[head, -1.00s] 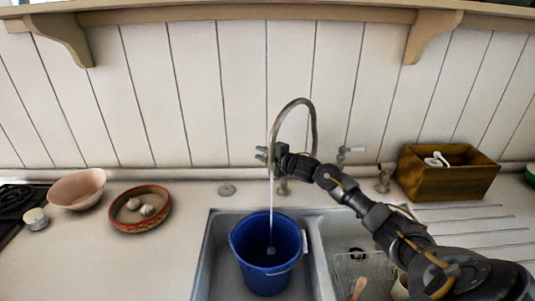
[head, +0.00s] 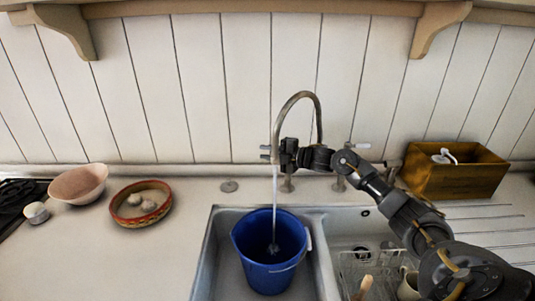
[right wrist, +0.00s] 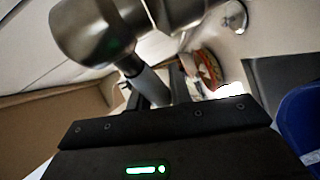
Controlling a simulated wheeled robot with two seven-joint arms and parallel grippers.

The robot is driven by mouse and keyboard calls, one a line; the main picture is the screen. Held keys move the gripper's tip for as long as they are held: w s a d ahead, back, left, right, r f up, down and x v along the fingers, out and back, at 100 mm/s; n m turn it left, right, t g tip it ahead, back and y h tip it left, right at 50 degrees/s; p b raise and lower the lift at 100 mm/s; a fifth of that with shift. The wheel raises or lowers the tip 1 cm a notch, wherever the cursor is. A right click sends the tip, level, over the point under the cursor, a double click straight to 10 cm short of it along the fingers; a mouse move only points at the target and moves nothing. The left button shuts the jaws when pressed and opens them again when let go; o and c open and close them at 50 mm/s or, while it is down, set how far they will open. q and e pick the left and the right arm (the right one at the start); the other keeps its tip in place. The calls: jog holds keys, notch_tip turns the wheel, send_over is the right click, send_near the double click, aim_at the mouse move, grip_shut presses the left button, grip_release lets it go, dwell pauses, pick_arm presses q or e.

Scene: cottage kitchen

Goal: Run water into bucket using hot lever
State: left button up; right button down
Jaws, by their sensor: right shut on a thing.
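The blue bucket (head: 265,275) stands upright in the left sink basin; its side also shows in the right wrist view (right wrist: 305,125). The curved metal tap (head: 318,105) arches above it, and a water stream (head: 275,200) falls into the bucket. My right gripper (head: 268,152) is at the left side of the tap. In the right wrist view it is shut on a grey bar, the hot lever (right wrist: 150,85), beside the tap's thick metal body (right wrist: 100,35). The gripper mostly hides this lever in the head view. The other lever (head: 358,146) stands free at right. My left gripper is not in view.
A wooden box (head: 450,182) stands right of the tap. The right basin holds a wire rack (head: 365,270) and a cup (head: 408,285). A pink bowl (head: 78,184) and a red-rimmed dish (head: 140,203) are at left. A shelf runs above.

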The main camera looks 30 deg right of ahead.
jog(key=c, duration=1.3)
grip_release()
jog(key=b+v, duration=0.4)
jog(key=v, duration=0.6)
jog(key=shift+s+d, duration=0.2)
jog(key=shift+s, duration=0.15)
jog(key=shift+r, duration=0.1)
